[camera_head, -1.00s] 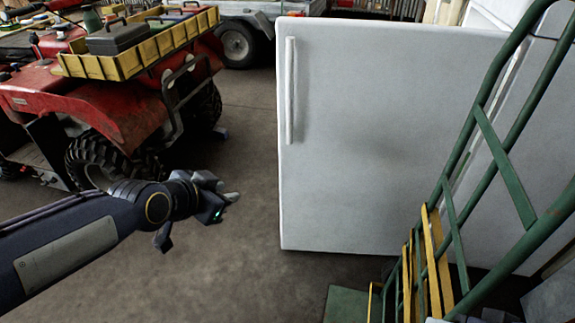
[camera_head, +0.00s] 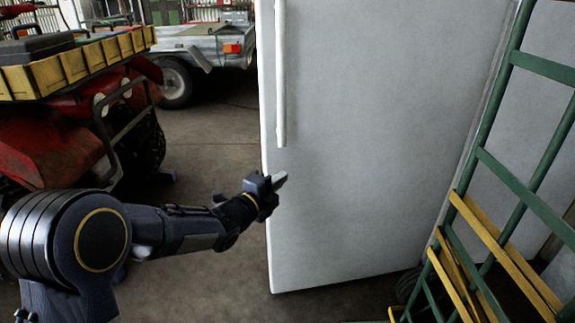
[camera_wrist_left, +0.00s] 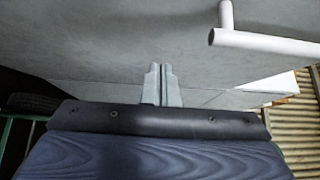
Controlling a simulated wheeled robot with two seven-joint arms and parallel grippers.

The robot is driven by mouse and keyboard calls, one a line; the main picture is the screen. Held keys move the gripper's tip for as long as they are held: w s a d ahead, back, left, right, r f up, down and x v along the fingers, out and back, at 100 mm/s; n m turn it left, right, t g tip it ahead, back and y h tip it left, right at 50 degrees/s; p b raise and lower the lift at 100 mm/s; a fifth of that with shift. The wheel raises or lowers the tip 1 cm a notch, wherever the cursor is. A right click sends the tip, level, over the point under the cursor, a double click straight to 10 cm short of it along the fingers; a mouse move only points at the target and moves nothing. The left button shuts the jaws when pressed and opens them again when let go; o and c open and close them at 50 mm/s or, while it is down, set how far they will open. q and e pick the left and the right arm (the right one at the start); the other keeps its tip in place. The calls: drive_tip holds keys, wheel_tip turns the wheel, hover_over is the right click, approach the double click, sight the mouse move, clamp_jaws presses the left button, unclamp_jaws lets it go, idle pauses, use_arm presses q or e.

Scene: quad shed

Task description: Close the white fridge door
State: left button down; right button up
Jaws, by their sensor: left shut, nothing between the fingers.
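The white fridge door (camera_head: 375,130) stands open and fills the middle of the head view. Its long white vertical handle (camera_head: 281,75) is near the door's left edge. My left gripper (camera_head: 280,179) is shut and empty, in front of the door's left edge, just below the handle's lower end. In the left wrist view the shut fingers (camera_wrist_left: 163,86) point toward the pale door surface (camera_wrist_left: 110,35), and the handle (camera_wrist_left: 265,44) shows at upper right. I cannot tell whether the fingertips touch the door. My right gripper is not in view.
A green hand truck (camera_head: 488,160) with yellow slats stands at the right, close to the door. A red quad (camera_head: 50,145) with a yellow rack is at the left. A grey trailer (camera_head: 205,50) stands behind. Bare floor (camera_head: 215,140) lies between quad and door.

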sight(298, 154)
use_arm(q)
drive_tip(key=w+d, duration=0.1)
drive_tip(key=w, duration=0.1)
drive_tip(key=w+d, duration=0.1)
drive_tip(key=w, duration=0.2)
drive_tip(key=w+d+b, duration=0.1)
drive_tip(key=w, duration=0.2)
drive_tip(key=shift+w, duration=0.65)
